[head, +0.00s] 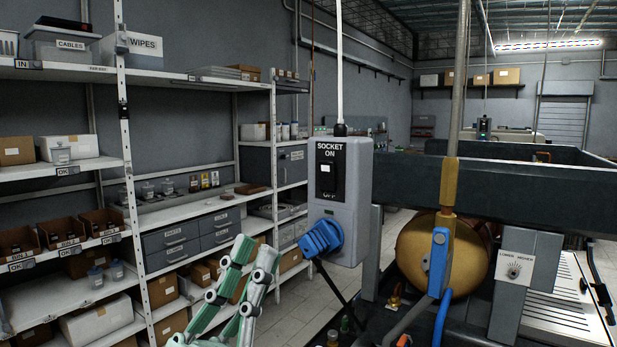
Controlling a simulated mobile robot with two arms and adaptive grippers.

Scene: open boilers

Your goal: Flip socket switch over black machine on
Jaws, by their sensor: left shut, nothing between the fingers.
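A grey socket box (353,205) hangs on a white cable in the middle of the head view, marked SOCKET ON above and OFF below. Its black switch (326,178) is on the front face and has a small white patch; I cannot tell which way it is set. A blue plug (322,238) is at the box's lower front. The machine with a black frame (500,195) and a brass boiler (465,262) stands to the right. My left gripper (255,247), with green and grey fingers, is shut and empty, below and left of the box, apart from the switch. My right gripper is out of view.
White shelving (130,190) with boxes and drawers stands along the left. A grey panel with a dial (513,271) is at the right. A black cord runs down from the plug. The air in front of the switch looks clear.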

